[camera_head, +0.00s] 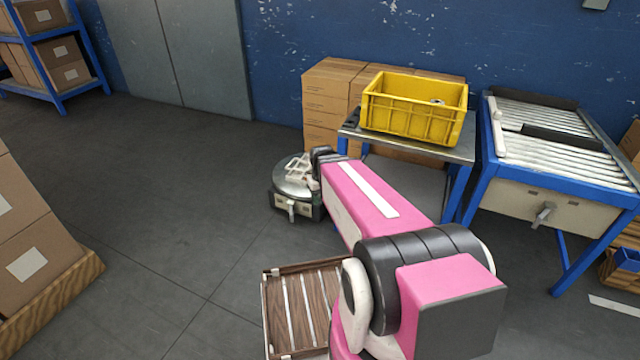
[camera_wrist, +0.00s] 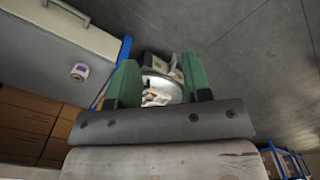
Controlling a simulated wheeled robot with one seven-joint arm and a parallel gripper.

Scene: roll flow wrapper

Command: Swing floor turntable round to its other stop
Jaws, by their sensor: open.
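The floor turntable (camera_head: 294,178) is a low round unit with a silver metal disc on a dark base, standing on the floor left of the metal table. A pale handle-like part sits on top of it and a small pale fitting is on its front. In the wrist view the turntable (camera_wrist: 160,90) shows between and beyond my green fingers. My gripper (camera_wrist: 160,75) is open, with nothing between its fingertips. In the head view my pink arm reaches toward the turntable and hides its right side. I cannot tell whether the fingers touch it.
A yellow crate (camera_head: 412,110) stands on a blue-legged metal table (camera_head: 455,148), with stacked cartons (camera_head: 327,100) behind. A roller conveyor (camera_head: 555,145) stands at the right. A slatted wooden tray (camera_head: 292,310) is near my arm. Cartons on a pallet (camera_head: 55,295) stand at left. Floor left of the turntable is clear.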

